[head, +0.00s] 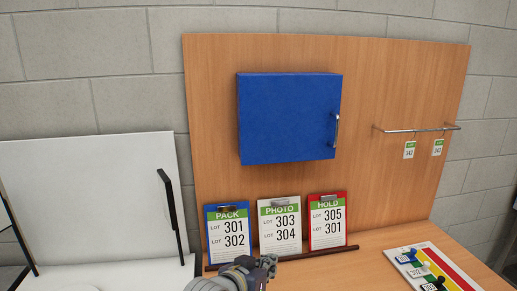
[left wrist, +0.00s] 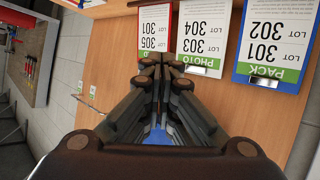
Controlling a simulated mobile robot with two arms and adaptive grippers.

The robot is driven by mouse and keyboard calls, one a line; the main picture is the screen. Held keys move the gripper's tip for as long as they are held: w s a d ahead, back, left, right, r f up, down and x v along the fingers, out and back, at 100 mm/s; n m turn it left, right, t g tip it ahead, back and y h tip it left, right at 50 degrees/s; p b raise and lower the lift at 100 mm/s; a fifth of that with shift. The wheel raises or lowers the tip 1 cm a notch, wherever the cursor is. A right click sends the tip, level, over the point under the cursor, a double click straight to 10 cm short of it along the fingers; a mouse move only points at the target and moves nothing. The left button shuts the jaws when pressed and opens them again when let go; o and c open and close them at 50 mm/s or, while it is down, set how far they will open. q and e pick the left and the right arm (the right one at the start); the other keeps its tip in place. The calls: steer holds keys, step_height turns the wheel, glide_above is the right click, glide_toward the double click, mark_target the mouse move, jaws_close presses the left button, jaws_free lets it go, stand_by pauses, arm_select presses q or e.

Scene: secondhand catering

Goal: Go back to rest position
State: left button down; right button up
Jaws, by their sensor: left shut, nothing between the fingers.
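My left gripper (head: 268,262) is at the bottom middle of the head view, low in front of the wooden board. In the left wrist view its fingers (left wrist: 160,65) are together and hold nothing. Behind it stand three clipboards: the blue PACK one (head: 229,233), the white PHOTO one (head: 280,226) and the red HOLD one (head: 328,221). The left wrist view shows them upside down, just beyond the fingertips; I cannot tell whether the gripper touches any. My right gripper is not in view.
A shut blue cabinet (head: 285,118) with a metal handle is on the wooden board (head: 390,80). A rail (head: 420,129) with two hanging tags is to its right. A dark strip (head: 300,256) runs before the clipboards. A coloured board (head: 450,275) lies at right; a white panel (head: 90,200) stands at left.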

arm_select(q)
steer(key=s+a+f+n+g+y, duration=0.1)
steer(key=s+a+f+g+y, duration=0.1)
steer(key=s+a+f, duration=0.75)
steer(key=s+a+f+n+g+y, duration=0.15)
steer(key=s+a+f+g, duration=0.35)
steer(key=s, duration=0.8)
steer(key=s+a+f+y, duration=0.3)
steer(key=s+a+f, duration=0.4)
steer(key=s, duration=0.4)
step_height(320, 180, down, 30)
steer(key=s+a+g+b, duration=0.1)
steer(key=s+g+b, duration=0.1)
steer(key=b, duration=0.4)
steer(key=s+a+f+b, duration=0.1)
steer(key=s+f+b, duration=0.1)
steer(key=s+f, duration=0.6)
steer(key=s+a+f+b, duration=0.2)
steer(key=s+f, duration=0.6)
steer(key=f, duration=0.5)
steer(key=shift+s+a+f+g+b, duration=0.25)
steer(key=shift+f+g+b, duration=0.1)
steer(key=shift+f+g, duration=0.05)
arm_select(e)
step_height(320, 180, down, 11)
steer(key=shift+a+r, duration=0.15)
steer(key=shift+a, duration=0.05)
